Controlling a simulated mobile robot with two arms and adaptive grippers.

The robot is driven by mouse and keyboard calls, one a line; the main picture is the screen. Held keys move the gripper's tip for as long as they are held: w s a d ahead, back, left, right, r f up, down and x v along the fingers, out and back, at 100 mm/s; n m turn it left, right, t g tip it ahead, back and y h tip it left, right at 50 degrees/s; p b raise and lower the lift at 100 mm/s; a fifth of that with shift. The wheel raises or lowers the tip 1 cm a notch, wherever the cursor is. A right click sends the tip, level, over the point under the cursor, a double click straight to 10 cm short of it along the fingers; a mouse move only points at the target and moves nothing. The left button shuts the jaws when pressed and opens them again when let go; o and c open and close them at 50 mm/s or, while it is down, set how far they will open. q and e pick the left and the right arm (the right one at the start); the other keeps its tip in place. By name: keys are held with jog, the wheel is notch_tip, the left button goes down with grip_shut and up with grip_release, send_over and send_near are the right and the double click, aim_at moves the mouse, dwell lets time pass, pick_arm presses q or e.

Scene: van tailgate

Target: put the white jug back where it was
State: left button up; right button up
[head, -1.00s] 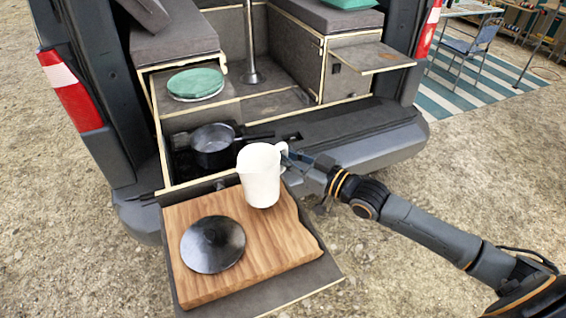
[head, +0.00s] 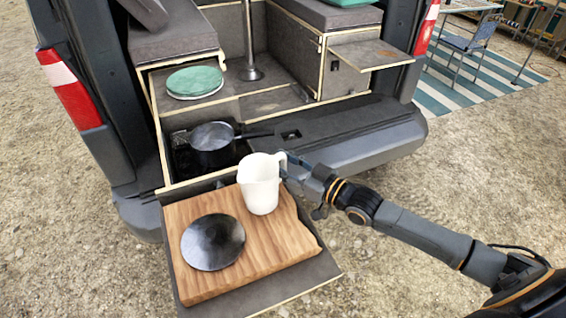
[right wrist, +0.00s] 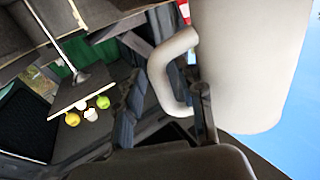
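The white jug (head: 260,187) stands upright on the right back part of the wooden board (head: 285,240), its base apparently resting on it. Its handle faces my right arm. My right gripper (head: 287,168) is at the handle. In the right wrist view the jug (right wrist: 250,60) fills the upper right. The right gripper's fingers (right wrist: 167,108) are spread, one outside the handle and one in its loop, with a visible gap beside the handle. My left gripper is in neither view.
A dark round lid (head: 213,242) lies on the board, left of the jug. Green-topped plates (head: 195,82) sit on the left counter. A folding shelf (head: 372,54) is at right. Small fruits (right wrist: 72,118) show in the wrist view.

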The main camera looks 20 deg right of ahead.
jog(key=shift+r, duration=0.2)
jog(key=shift+s+d+f, duration=0.15)
jog(key=shift+s+f, duration=0.05)
jog(key=shift+s, duration=0.05)
jog(key=b+v, duration=0.1)
jog(key=v, duration=1)
jog(key=shift+s, duration=0.2)
jog(key=shift+d, duration=0.15)
